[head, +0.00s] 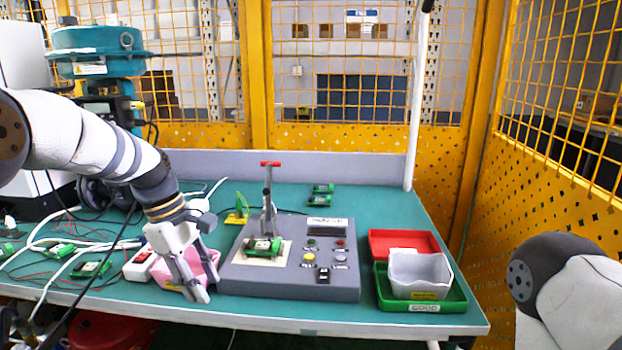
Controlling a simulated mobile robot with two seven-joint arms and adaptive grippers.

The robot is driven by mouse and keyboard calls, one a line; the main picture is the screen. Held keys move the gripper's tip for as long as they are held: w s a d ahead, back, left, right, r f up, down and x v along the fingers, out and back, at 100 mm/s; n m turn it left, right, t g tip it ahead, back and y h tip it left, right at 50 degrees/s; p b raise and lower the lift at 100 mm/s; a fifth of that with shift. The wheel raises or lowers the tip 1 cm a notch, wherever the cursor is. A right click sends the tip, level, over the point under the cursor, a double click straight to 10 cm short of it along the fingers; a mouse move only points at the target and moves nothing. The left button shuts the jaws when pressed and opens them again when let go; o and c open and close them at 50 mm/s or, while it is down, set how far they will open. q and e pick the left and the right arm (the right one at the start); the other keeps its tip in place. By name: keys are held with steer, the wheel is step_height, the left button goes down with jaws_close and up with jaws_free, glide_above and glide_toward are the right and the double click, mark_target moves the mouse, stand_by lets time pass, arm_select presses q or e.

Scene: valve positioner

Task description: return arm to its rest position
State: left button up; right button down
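My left arm comes in from the left, and its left gripper (202,288) points down over the front of the teal bench. Its fingers stand apart in front of a pink bin (205,262), which they partly cover. I see nothing held between them. A grey test fixture (285,283) with buttons and a red-handled clamp (268,185) stands just right of the gripper, and a green circuit board (262,246) lies in it. My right arm shows only at the lower right edge; its gripper is out of view.
Right of the fixture are a red tray (390,240) and a green tray (440,303) with a grey bin (420,268) in it. Boards and cables lie at the left, near a teal valve unit (97,40). Yellow mesh fencing (360,136) encloses the bench (380,200). The bench's back right is clear.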

arm_select(q)
steer(key=s+a+f+m+y, duration=0.1)
steer(key=s+f+m, duration=0.2)
steer(key=s+f, duration=0.75)
steer(key=s+a+f+m+y, duration=0.1)
steer(key=s+a+f+m, duration=0.15)
steer(key=s+f, duration=0.8)
steer(key=s+f+m, duration=0.2)
steer(key=s+m, duration=0.2)
steer(key=s, duration=0.6)
steer(key=s+f+m+g+y, duration=0.1)
steer(key=s+m, duration=0.3)
steer(key=s, duration=0.6)
steer(key=shift+s+d+f+m, duration=0.35)
steer(key=shift+f, duration=0.15)
arm_select(e)
steer(key=shift+s, duration=0.4)
